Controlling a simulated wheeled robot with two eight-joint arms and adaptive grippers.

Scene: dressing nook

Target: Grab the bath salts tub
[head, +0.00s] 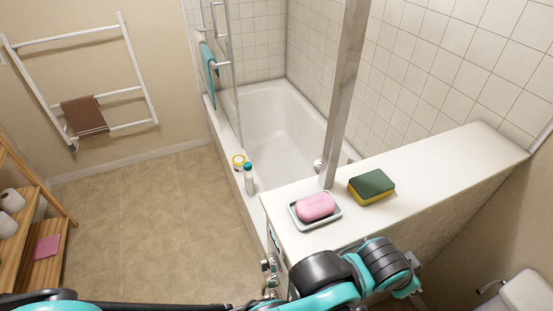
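A small round tub (239,161), white with yellow, sits on the near rim of the bathtub; it looks like the bath salts tub, but its label is too small to read. A white bottle with a teal cap (249,179) stands just beside it on the same rim. Parts of my arms show along the bottom edge, well short of the tub. Neither of my grippers can be made out in the view.
A white ledge (440,172) right of the tub holds a pink soap (315,206) on a dish and a green-yellow sponge (371,186). A metal post (345,95) rises there. A glass screen (222,70) stands beyond the tub. The tiled floor (150,215) is clear.

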